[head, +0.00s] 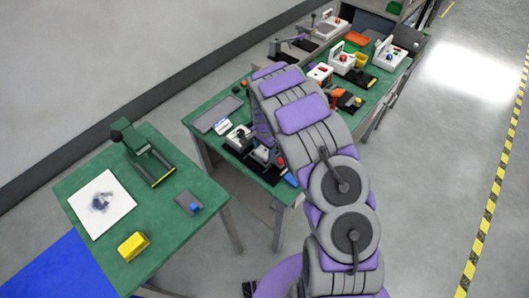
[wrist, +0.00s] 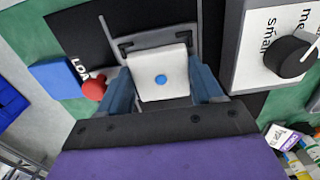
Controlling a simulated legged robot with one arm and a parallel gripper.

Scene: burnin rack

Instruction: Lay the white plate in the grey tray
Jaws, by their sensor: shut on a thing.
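The white plate, a small square with a blue dot, (wrist: 160,62) lies between the blue-grey fingers of my gripper (wrist: 162,86) in the wrist view. My gripper is shut on it, with one finger at each side. The plate is over a black fixture with a bracket (wrist: 126,46); I cannot tell if they touch. In the head view my arm hides most of the gripper and I cannot make out the plate. A flat grey tray (head: 214,114) lies on the far green table, left of my arm, and looks empty.
A red knob (wrist: 94,89) and a blue block (wrist: 56,74) are left of the plate. A white dial box (wrist: 262,75) stands at right. The near green table holds a white sheet (head: 102,205), a green press (head: 140,150), a yellow block (head: 133,246) and a small grey pad (head: 184,202).

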